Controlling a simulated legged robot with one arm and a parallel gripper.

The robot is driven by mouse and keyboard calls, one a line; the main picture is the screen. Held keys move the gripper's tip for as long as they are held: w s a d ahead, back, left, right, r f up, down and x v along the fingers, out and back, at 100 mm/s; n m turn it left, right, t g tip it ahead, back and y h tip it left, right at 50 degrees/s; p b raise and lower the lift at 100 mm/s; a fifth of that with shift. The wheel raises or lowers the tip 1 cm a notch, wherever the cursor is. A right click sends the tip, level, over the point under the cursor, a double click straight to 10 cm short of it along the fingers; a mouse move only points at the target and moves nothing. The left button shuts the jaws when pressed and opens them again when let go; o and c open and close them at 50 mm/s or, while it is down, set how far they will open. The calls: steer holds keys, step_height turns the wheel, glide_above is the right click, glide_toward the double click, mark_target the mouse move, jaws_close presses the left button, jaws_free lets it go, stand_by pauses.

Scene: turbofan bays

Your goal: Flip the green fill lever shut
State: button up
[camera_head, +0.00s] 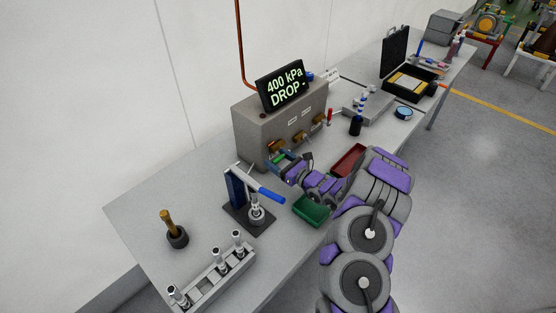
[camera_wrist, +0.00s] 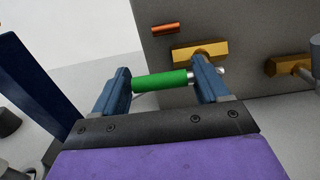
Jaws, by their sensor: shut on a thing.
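The green fill lever (camera_wrist: 160,80) shows in the wrist view as a green sleeve on a metal rod, lying crosswise between my fingers. Its rod end meets the right finger, by a brass valve body (camera_wrist: 201,53) on the grey box. My gripper (camera_wrist: 166,84) is shut on the lever, one blue finger at each end of the sleeve. In the head view my gripper (camera_head: 283,160) is at the front left of the grey box (camera_head: 262,128), with a small bit of green between its fingers. The lever's joint is partly hidden by the right finger.
A display (camera_head: 285,86) on the box reads "400 kPa DROP-". More brass valves (camera_head: 319,121) sit to the right. A blue-handled press (camera_head: 240,197) stands close left of my arm. A green tray (camera_head: 311,210) and a red tray (camera_head: 349,160) lie near my arm.

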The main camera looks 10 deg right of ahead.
steer(key=shift+w+r, duration=0.1)
steer(key=c, duration=0.4)
steer(key=shift+o, duration=0.2)
